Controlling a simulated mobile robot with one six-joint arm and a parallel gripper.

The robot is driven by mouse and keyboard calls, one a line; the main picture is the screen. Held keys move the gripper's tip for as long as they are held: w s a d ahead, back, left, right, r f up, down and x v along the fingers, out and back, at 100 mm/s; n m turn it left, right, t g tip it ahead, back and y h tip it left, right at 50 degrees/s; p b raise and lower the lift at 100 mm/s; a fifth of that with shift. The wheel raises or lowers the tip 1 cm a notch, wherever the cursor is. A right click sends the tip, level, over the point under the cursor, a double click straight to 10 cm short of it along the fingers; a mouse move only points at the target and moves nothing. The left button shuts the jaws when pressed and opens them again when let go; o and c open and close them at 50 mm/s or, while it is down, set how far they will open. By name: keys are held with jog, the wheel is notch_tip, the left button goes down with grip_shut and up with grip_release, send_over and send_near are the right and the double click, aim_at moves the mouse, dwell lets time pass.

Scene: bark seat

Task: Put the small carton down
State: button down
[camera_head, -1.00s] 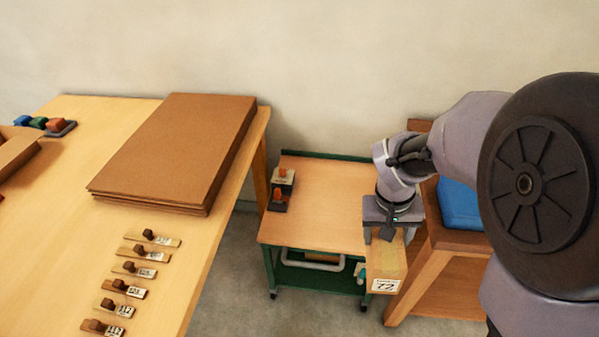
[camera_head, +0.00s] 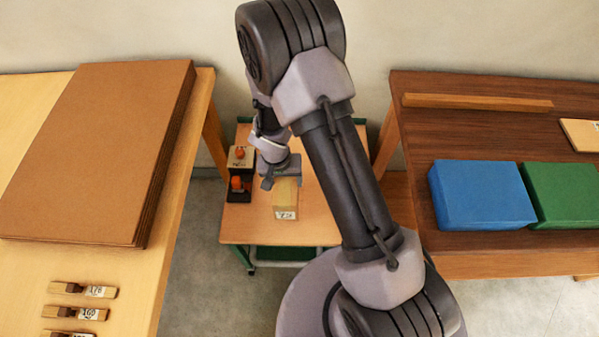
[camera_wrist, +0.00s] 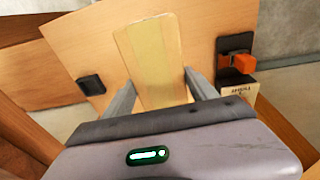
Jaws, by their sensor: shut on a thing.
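The small carton (camera_head: 286,198) is a pale tan box with a number label on its near face. My gripper (camera_head: 281,180) is shut on it, over the wooden top of the green-framed cart (camera_head: 250,228). In the wrist view the carton (camera_wrist: 150,58) lies between the two fingers of my gripper (camera_wrist: 158,95). I cannot tell whether its underside touches the cart top. The fingertips are partly hidden by the wrist in the head view.
A table with stacked brown boards (camera_head: 95,150) is at left. A dark wooden table with a blue box (camera_head: 482,195) and a green box (camera_head: 565,195) is at right. Cart top in front is clear.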

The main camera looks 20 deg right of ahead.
jog(key=w+d, duration=0.2)
jog(key=d, duration=0.1)
jog(key=w+d, duration=0.2)
jog(key=shift+d+f, duration=0.2)
jog(key=shift+f, duration=0.1)
jog(key=shift+w+d+f+b, duration=0.15)
jog(key=shift+f+b, duration=0.65)
jog(key=shift+f, duration=1.15)
jog(key=shift+c, duration=1.2)
grip_release()
jog(key=shift+r, duration=0.15)
